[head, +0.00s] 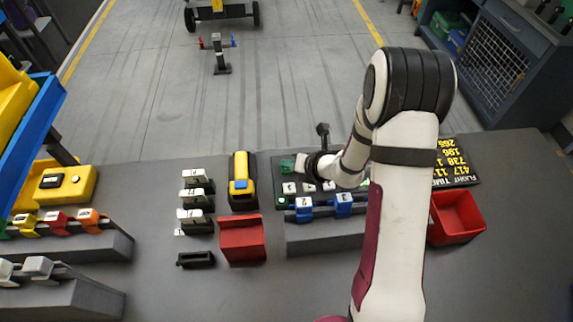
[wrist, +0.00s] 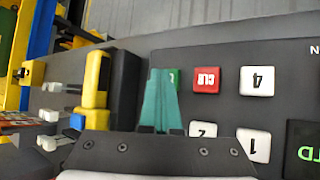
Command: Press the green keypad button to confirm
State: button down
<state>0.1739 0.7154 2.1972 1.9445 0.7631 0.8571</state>
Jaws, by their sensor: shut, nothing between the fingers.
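The dark keypad panel (head: 279,178) lies on the table in the middle of the head view, partly hidden by my arm. My gripper (head: 286,165) is over its far left part, with teal fingers closed together and empty. In the wrist view the fingers (wrist: 160,75) point at the keypad's edge region. The green button (wrist: 175,78) shows only as a sliver right beside the fingertips, mostly hidden by them. I cannot tell whether they touch. To its right are a red CLR button (wrist: 206,79) and white number keys (wrist: 257,81).
A yellow-and-black device (head: 242,182) stands left of the keypad. Blue numbered clips (head: 344,203) sit on a grey block in front. A flight-time board (head: 457,165) lies behind that bin.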

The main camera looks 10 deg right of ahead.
aim_at(289, 171)
jog(key=shift+r, duration=0.9)
jog(key=shift+r, duration=2.5)
